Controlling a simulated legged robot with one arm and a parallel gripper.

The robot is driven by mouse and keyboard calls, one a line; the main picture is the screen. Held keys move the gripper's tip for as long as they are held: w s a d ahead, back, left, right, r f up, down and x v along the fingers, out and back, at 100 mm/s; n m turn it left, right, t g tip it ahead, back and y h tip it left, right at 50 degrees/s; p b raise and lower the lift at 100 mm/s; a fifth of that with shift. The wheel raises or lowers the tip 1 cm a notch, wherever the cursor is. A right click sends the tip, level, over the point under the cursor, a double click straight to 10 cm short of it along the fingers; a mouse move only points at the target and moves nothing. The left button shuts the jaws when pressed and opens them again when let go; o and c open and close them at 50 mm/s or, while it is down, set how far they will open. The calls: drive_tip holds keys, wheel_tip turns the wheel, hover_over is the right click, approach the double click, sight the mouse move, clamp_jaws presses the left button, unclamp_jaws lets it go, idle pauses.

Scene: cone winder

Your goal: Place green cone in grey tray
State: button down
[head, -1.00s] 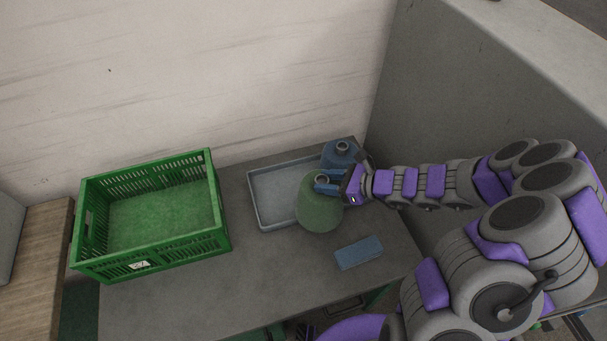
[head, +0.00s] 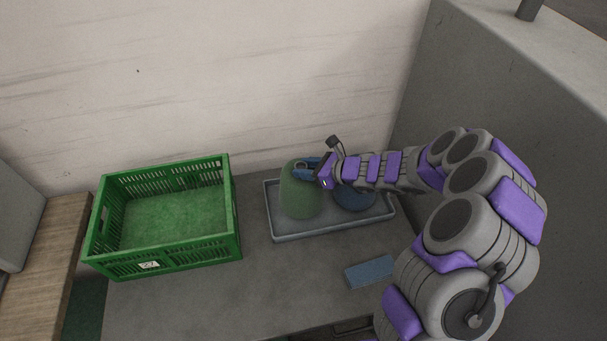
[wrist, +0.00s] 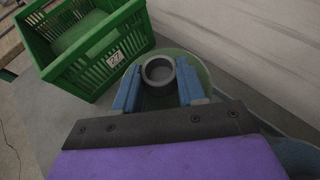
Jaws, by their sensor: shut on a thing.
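The green cone (head: 301,196) is upright over the left part of the grey tray (head: 330,229). I cannot tell whether its base touches the tray floor. My gripper (head: 306,170) is shut on the top of the green cone, with its blue fingers on either side of the cone's grey tube end. In the wrist view my gripper (wrist: 159,92) has the grey tube end between its fingers, and the green cone (wrist: 201,72) shows around it. A blue cone (head: 354,197) stands in the tray to the right, partly hidden by my arm.
An empty green crate (head: 239,225) stands on the grey table (head: 190,300) to the left of the tray. A blue block (head: 370,272) lies in front of the tray. A wall rises behind, and a grey machine side (head: 480,90) stands at the right.

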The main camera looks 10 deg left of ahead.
drive_tip(key=shift+w+a, duration=0.1)
drive_tip(key=shift+a, duration=0.4)
drive_tip(key=f, duration=0.1)
drive_tip(key=f+b, duration=0.1)
drive_tip(key=f, duration=0.1)
drive_tip(key=shift+w+a, duration=0.1)
drive_tip(key=shift+a, duration=0.3)
drive_tip(key=shift+d+f, duration=0.15)
drive_tip(key=shift+f, duration=0.2)
drive_tip(key=shift+d, duration=0.2)
drive_tip(key=c, duration=1.1)
unclamp_jaws()
drive_tip(key=o, duration=0.5)
drive_tip(key=shift+a, duration=0.3)
drive_tip(key=shift+c, duration=0.2)
drive_tip(key=shift+d, duration=0.15)
drive_tip(key=p+v, duration=0.2)
drive_tip(key=v, duration=1)
